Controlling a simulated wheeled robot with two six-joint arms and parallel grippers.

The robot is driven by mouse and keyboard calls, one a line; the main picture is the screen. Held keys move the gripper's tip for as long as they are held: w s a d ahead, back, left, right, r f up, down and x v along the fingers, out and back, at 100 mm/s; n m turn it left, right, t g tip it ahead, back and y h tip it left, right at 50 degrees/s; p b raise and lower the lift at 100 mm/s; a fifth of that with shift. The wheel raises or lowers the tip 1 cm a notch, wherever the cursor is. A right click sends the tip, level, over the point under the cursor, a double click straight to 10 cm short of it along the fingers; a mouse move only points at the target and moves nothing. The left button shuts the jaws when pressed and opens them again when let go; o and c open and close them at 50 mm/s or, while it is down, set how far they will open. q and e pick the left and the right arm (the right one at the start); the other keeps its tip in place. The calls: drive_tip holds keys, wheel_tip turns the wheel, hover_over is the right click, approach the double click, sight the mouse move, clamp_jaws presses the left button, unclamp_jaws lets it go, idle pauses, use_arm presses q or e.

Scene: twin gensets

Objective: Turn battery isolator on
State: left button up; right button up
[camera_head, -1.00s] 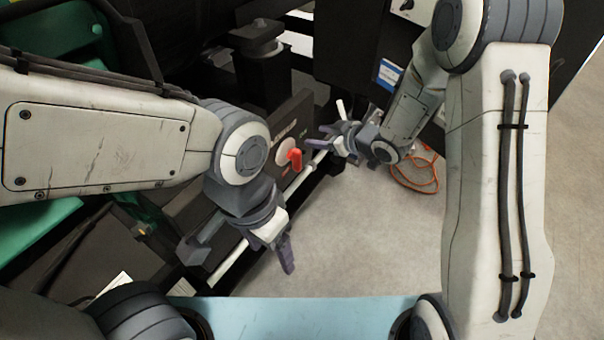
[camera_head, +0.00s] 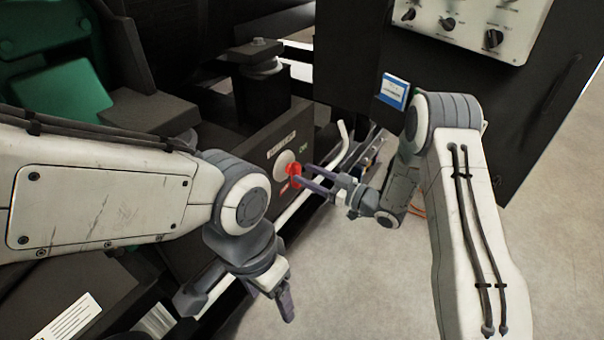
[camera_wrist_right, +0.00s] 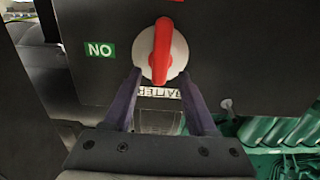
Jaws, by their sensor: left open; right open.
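The battery isolator is a red handle (camera_head: 294,174) on a pale round disc (camera_head: 284,160), mounted on a dark panel. In the right wrist view the red handle (camera_wrist_right: 162,48) stands upright on its disc (camera_wrist_right: 178,55). A green label (camera_wrist_right: 100,50) beside it and the white lettering below appear upside down. My right gripper (camera_head: 306,178) is open in front of the isolator. In the wrist view its fingertips (camera_wrist_right: 160,82) flank the disc's lower part, with the handle between them; contact cannot be told. My left gripper (camera_head: 286,303) is open and empty, lower in the head view, away from the panel.
A pale rail (camera_head: 300,200) runs below the isolator panel. A dark cabinet (camera_head: 470,100) with a knobbed control panel (camera_head: 470,25) and a blue-white label (camera_head: 393,92) stands behind my right arm. Grey floor (camera_head: 350,290) is open at the lower middle.

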drive_tip(key=shift+x, duration=1.2)
clamp_jaws()
